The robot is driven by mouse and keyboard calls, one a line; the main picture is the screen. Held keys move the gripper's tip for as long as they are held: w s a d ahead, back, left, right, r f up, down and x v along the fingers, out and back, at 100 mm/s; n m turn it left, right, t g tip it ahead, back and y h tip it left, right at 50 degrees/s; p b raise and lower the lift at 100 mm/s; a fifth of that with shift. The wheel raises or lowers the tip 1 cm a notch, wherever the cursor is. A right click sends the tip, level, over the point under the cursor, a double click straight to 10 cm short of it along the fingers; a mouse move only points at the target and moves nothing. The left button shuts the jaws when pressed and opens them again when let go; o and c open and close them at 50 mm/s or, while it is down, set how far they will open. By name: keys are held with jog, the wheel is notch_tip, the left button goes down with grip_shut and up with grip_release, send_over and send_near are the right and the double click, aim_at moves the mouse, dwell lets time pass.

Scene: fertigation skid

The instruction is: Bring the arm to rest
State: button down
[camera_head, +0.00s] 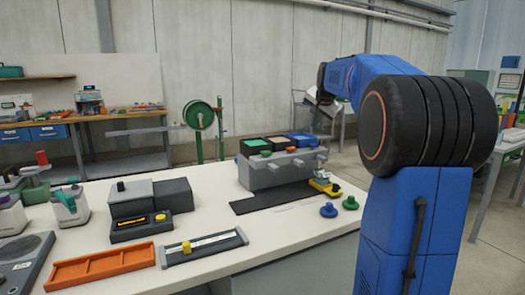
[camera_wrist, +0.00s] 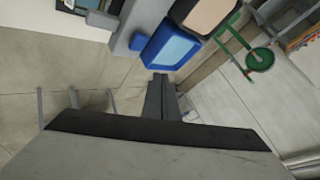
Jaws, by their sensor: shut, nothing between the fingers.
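My blue arm (camera_head: 408,220) rises at the right of the head view, with a large black joint at its elbow. Its forearm reaches back and to the left, above and behind the bench. In the wrist view my gripper (camera_wrist: 159,78) shows as two dark fingers together, shut and empty. The fingertips appear beside a blue-framed box top (camera_wrist: 172,47), apparently without holding it. In the head view the fingers cannot be made out clearly.
The white bench (camera_head: 285,228) carries a grey manifold block (camera_head: 262,174), blue and green knobs (camera_head: 329,210), an orange tray (camera_head: 100,267) and a grey slide fixture (camera_head: 203,246). A green hose reel (camera_head: 198,115) stands behind. Concrete floor is open beyond the bench.

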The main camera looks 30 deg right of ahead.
jog(key=s+a+f+n+g+y, duration=0.1)
jog(key=s+a+f+n, duration=0.3)
jog(key=s+a, duration=0.6)
jog(key=s+a+f+n+y, duration=0.15)
jog(key=s+a+f, duration=0.35)
jog(key=s+a, duration=0.5)
jog(key=s+a+f+n+g, duration=0.1)
jog(key=s+a+f+n, duration=0.3)
jog(key=s+a+f, duration=0.3)
jog(key=s+a+f+n+g+y, duration=0.1)
jog(key=s+a+f+n, duration=0.3)
jog(key=s+a+f, duration=0.3)
jog(key=s+f, duration=0.5)
jog(key=s, duration=0.3)
jog(key=shift+s+a+f+g, duration=0.2)
jog(key=shift+s+f+g, duration=0.05)
jog(key=shift+s+g, duration=0.05)
